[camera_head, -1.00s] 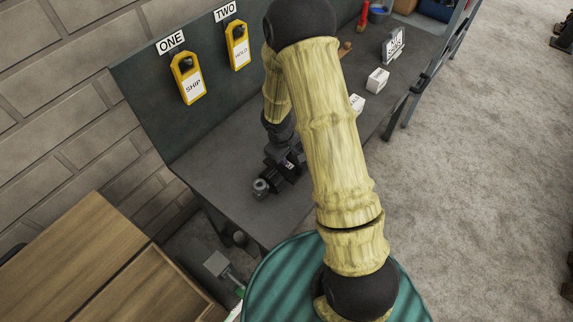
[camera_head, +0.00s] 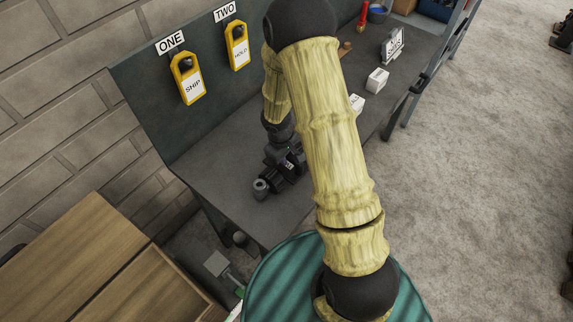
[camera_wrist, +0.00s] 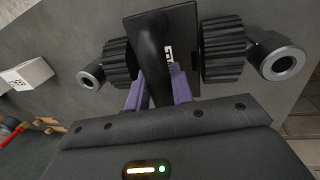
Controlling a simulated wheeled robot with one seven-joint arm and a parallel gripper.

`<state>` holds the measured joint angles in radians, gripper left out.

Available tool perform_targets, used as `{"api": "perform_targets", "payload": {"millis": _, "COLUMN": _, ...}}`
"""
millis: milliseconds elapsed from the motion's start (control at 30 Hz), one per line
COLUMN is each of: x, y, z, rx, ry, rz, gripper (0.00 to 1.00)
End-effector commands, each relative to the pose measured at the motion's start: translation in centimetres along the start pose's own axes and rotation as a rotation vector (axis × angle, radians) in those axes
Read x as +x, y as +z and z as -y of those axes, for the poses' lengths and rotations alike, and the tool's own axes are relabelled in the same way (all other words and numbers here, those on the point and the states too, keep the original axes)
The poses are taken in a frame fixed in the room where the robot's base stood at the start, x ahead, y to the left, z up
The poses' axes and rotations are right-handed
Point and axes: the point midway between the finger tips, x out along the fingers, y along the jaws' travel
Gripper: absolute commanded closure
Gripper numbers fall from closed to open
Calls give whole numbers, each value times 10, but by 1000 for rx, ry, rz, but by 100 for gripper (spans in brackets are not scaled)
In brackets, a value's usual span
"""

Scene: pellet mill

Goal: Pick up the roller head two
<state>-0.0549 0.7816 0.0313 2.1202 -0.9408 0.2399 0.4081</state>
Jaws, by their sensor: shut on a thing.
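The roller head (camera_wrist: 205,40) is a black frame with a dark ribbed roller on each side, grey shaft ends, an upright black handle and a small white label that I cannot read fully. In the head view the roller head (camera_head: 262,186) is at the near end of the grey bench, partly hidden by my wrist. My gripper (camera_wrist: 158,90) has its purple fingers shut on the handle, one finger on each side. I cannot tell whether the roller head touches the bench top.
The grey bench (camera_head: 215,165) has white blocks (camera_head: 377,80), a small sign (camera_head: 393,46) and a blue pot (camera_head: 378,13) farther along. Yellow tags hang on the back panel under ONE (camera_head: 188,78) and TWO (camera_head: 238,46). A wooden cabinet (camera_head: 75,240) stands at lower left.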

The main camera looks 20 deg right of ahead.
Motion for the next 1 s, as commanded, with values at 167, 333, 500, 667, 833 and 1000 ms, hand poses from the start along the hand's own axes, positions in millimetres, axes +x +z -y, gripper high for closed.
{"api": "perform_targets", "payload": {"millis": 167, "x": -4, "y": -2, "z": -3, "rx": 2, "ry": 5, "rz": -7, "gripper": 100}}
{"api": "perform_targets", "payload": {"millis": 333, "x": -4, "y": -2, "z": -3, "rx": 2, "ry": 5, "rz": -7, "gripper": 100}}
{"api": "perform_targets", "payload": {"millis": 500, "x": -12, "y": -3, "z": -5, "rx": 4, "ry": 6, "rz": -8, "gripper": 100}}
{"api": "perform_targets", "payload": {"millis": 667, "x": -27, "y": -3, "z": -8, "rx": 5, "ry": 6, "rz": -9, "gripper": 100}}
{"api": "perform_targets", "payload": {"millis": 833, "x": -51, "y": -3, "z": -13, "rx": 5, "ry": 7, "rz": -11, "gripper": 100}}
{"api": "perform_targets", "payload": {"millis": 1000, "x": -76, "y": -3, "z": -18, "rx": 5, "ry": 8, "rz": -11, "gripper": 100}}
